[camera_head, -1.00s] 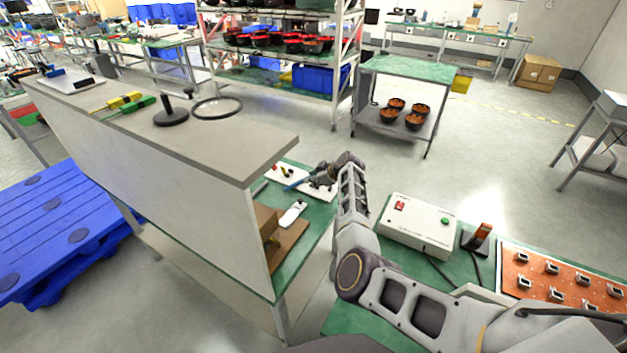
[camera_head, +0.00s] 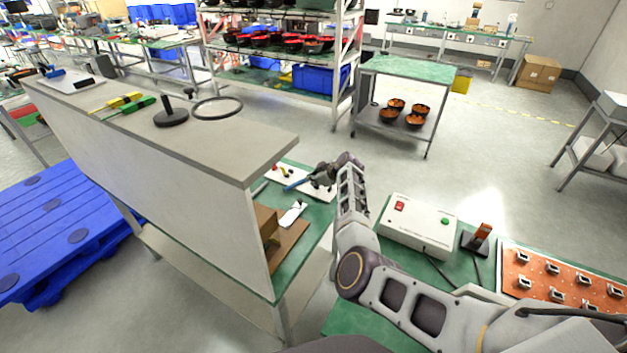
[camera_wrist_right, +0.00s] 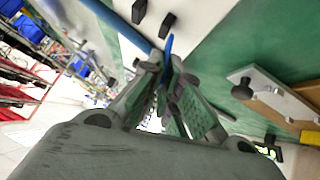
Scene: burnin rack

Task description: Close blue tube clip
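A blue tube (camera_head: 298,184) lies over a white board (camera_head: 272,172) on the green bench, and its end runs to my right gripper (camera_head: 318,178). In the right wrist view the tube (camera_wrist_right: 118,22) comes in from the top left. A thin bright blue piece (camera_wrist_right: 168,44), which looks like the clip, sticks out between the fingertips of my right gripper (camera_wrist_right: 168,66). The fingers converge closely on it. The rest of the clip is hidden behind the fingers. My left gripper is not in view.
A brown board with a white tool (camera_head: 293,213) lies nearer on the bench, beside a tall grey partition (camera_head: 190,190). A white control box (camera_head: 418,226) and an orange fixture board (camera_head: 560,278) stand to the right of my arm.

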